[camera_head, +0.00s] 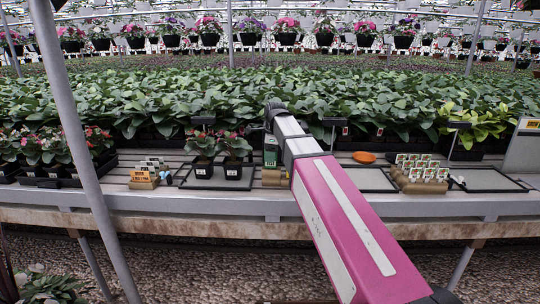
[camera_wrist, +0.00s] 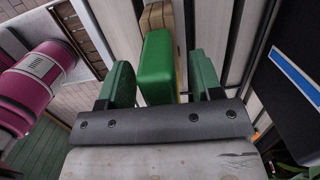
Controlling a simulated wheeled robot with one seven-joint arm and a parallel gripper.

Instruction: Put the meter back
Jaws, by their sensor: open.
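A green, block-shaped thing (camera_wrist: 157,68), which I take to be the meter, stands between my fingers in the wrist view, with a thin yellow edge on its right side. My gripper (camera_wrist: 161,72) has its two green fingers apart, one on each side of it, with a visible gap at both. A green box-like shape (camera_head: 271,150) also shows in the head view just left of my arm, above the bench. Tan blocks (camera_wrist: 156,17) lie just beyond the green thing; tan blocks (camera_head: 271,177) also show beside my arm in the head view. My arm hides part of this spot.
Dense plants fill the back.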

